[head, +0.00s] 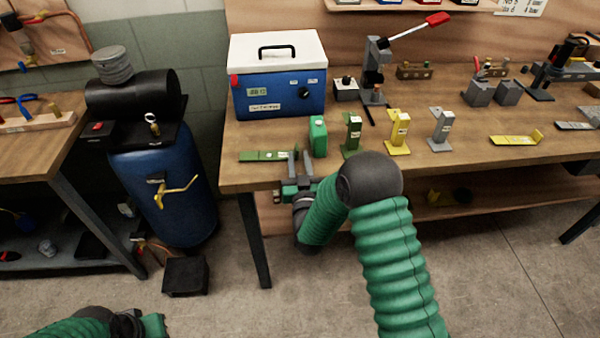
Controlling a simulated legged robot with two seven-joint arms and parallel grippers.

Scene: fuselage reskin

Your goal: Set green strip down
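A flat green strip (262,156) lies along the front left edge of the wooden workbench (450,165), in front of the blue and white box. My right gripper (298,160) is at the strip's right end, just over the bench edge. Its two grey fingers point away from me and stand apart, with a gap between them. The fingers partly cover the strip's right end, so contact there is hard to see. My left arm shows at the bottom left, with what may be part of the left gripper (152,325) at the frame edge; its fingers cannot be made out.
A blue box with a white lid (278,85) stands behind the strip. A green block (318,136) and upright green (352,132), yellow (398,132) and grey (440,130) brackets stand to the right. A yellow strip (517,139) lies farther right. A blue tank (165,185) stands left of the bench.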

